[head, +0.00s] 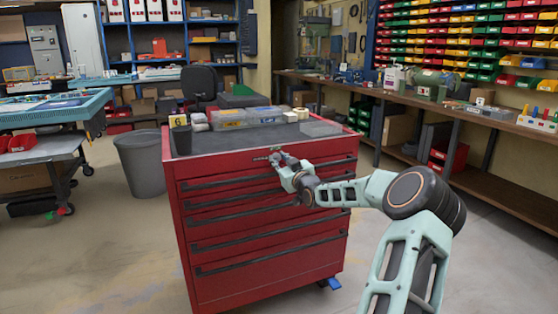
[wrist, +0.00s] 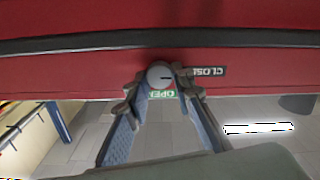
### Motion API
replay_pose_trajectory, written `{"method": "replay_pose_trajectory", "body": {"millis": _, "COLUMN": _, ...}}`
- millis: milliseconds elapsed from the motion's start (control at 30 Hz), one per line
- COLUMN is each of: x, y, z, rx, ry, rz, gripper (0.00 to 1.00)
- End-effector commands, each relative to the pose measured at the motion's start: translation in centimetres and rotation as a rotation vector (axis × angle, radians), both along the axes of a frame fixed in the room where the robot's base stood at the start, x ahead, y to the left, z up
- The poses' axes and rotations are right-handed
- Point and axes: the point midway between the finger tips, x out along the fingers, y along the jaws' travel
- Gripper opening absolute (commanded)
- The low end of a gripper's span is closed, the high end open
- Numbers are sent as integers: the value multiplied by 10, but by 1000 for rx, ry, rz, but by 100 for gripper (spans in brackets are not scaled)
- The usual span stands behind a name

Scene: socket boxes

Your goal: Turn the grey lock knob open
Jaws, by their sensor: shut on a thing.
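The grey lock knob (wrist: 160,74) sits on the red front of the tool cabinet (head: 255,271). It shows in the wrist view between the two fingers of my gripper (wrist: 158,92), which is shut on it. A small dark mark shows on the knob's face. A black "CLOSE" label (wrist: 207,71) is right of the knob in the wrist view, and a green "OPEN" label (wrist: 161,93) is just below it; the lettering appears inverted. In the head view my gripper (head: 277,158) meets the cabinet's upper front edge, and I cannot make out the knob's angle there.
The cabinet has several drawers with dark handles. On its top stand a dark cup (head: 181,140), clear organiser boxes (head: 240,118) and a yellow block (head: 176,121). A grey bin (head: 146,165) stands left of it. A long workbench (head: 470,112) runs along the right wall.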

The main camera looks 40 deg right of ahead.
Motion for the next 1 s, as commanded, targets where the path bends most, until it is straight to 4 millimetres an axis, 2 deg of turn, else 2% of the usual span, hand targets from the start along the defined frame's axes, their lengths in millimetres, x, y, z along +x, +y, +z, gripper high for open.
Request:
{"method": "replay_pose_trajectory", "body": {"millis": 367, "x": 0, "y": 0, "z": 2, "rx": 221, "ry": -52, "rz": 1, "gripper": 0}}
{"method": "replay_pose_trajectory", "body": {"millis": 1000, "x": -1, "y": -2, "z": 0, "rx": 814, "ry": -194, "rz": 0, "gripper": 0}}
